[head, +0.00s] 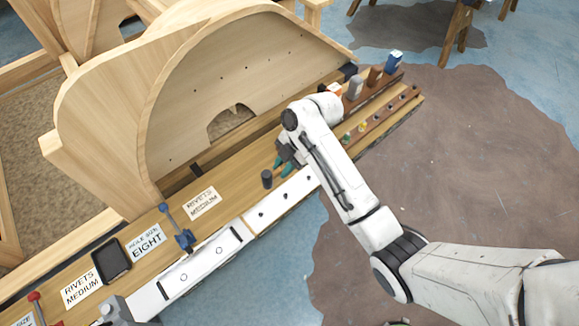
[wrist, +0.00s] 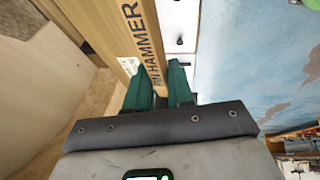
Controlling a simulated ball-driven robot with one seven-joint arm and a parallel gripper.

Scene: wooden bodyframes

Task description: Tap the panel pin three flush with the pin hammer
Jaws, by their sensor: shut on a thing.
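My gripper (head: 283,163) has green fingers and is over the bench in front of the curved wooden panel (head: 220,100). In the head view the hammer cannot be told apart from the gripper. The panel bears several small dark dots, pins or holes; they are too small to tell which is pin three or how far any stands out.
A dark cylinder (head: 267,179) stands beside my gripper. A blue tool (head: 180,232), a black tray (head: 111,260) and lettered labels (head: 146,242) lie along the bench to the left. A rack (head: 381,118) with several small items is at the right.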

